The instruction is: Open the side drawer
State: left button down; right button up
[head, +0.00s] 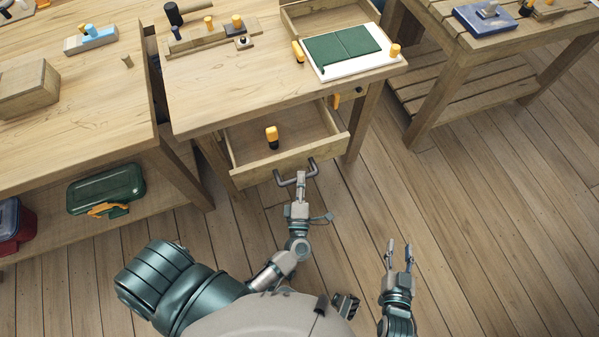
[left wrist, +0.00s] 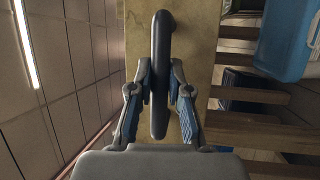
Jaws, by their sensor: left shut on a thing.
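The side drawer (head: 291,156) of the wooden table is pulled well out, and a yellow-and-black object (head: 272,137) stands inside it. Its dark U-shaped handle (head: 284,182) is on the front panel. My left gripper (head: 300,178) is at the handle and shut on it. In the left wrist view the handle bar (left wrist: 160,75) runs between the two fingers of the gripper (left wrist: 160,95), with the wooden drawer front behind. My right gripper (head: 398,250) is over the floor to the right, its fingers apart and empty.
The table top (head: 230,90) holds a green mat on a white board (head: 345,50) and several small tools. A second drawer (head: 325,15) is open at the far side. A green case (head: 106,189) lies on the left bench's lower shelf. Floor at right is clear.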

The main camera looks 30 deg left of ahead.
pick_arm(q)
jog(key=shift+s+a+f, duration=0.15)
jog(key=shift+s+f, duration=0.05)
jog(key=shift+s, duration=0.15)
pick_arm(e)
jog(key=shift+d+f, duration=0.15)
jog(key=shift+d, duration=0.05)
pick_arm(q)
jog(key=c, duration=1.1)
grip_release()
jog(key=shift+a, duration=0.1)
jog(key=shift+r, duration=0.1)
jog(key=v, duration=0.7)
jog(key=shift+s, duration=0.2)
pick_arm(e)
jog(key=shift+s+a+r, duration=0.1)
jog(key=shift+a+r, duration=0.1)
jog(key=shift+a, duration=0.2)
jog(key=shift+d, duration=0.15)
